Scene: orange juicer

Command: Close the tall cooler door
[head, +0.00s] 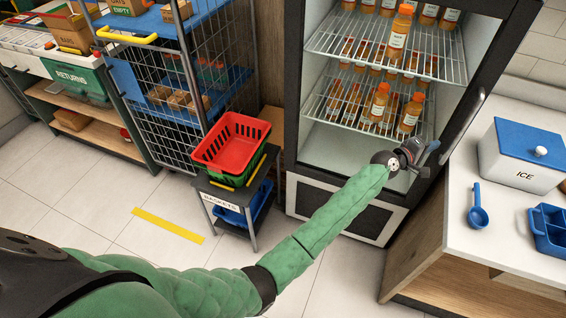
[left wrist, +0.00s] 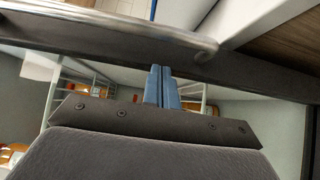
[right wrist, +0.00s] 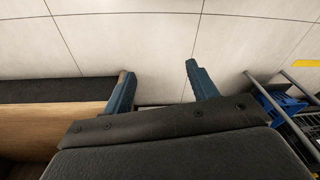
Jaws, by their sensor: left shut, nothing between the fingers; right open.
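The tall cooler (head: 292,90) has a dark frame and stands at the upper middle of the head view. Its door (head: 466,90) has a dark right stile with a silver handle (head: 466,125). My right gripper (right wrist: 158,70) is open and empty above the floor.
Orange bottles (head: 378,103) stand on the cooler shelves. A white counter (head: 470,250) with an ice box (head: 525,150) stands close on the right. A small stand (head: 238,218) with a red basket (head: 231,148) is at the left. The floor (head: 130,200) in front is clear.

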